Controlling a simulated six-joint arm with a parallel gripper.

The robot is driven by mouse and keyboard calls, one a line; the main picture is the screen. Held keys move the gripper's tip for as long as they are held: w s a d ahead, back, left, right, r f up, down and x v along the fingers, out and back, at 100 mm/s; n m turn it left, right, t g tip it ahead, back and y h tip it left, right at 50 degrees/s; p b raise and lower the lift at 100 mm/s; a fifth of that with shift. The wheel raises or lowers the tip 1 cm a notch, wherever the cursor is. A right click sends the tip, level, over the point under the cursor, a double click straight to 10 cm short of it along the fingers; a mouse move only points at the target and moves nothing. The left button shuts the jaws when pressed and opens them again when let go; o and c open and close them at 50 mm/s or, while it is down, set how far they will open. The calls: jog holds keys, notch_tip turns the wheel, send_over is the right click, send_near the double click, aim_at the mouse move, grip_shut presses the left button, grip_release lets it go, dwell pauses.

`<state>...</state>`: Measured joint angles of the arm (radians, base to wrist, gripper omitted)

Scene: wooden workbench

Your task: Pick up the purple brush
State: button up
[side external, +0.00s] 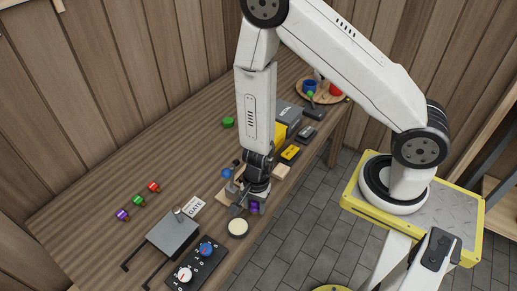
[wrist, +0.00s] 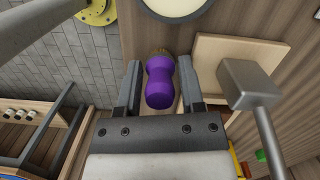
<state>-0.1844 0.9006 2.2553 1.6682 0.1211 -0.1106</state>
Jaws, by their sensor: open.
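The purple brush (wrist: 160,82) has a waisted handle and a brownish end at the top in the wrist view. In the side external view it shows as a small purple shape (side external: 254,208) at the front edge of the bench, partly hidden by my gripper (side external: 248,203). My gripper also shows in the wrist view (wrist: 159,80), open, with one finger on each side of the brush. A gap shows between the brush and each finger. I cannot tell whether the fingertips reach down beside it.
A cream-topped round thing (side external: 237,228) stands near the brush. A wooden board (wrist: 225,60) and a grey block on a rod (wrist: 249,85) are close on the right. A grey plate (side external: 172,236) and a dial panel (side external: 197,262) lie left. The back left bench is mostly clear.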

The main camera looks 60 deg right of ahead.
grip_shut()
jog(key=shift+r, duration=0.3)
dwell(0.5)
jog(key=shift+r, duration=4.65)
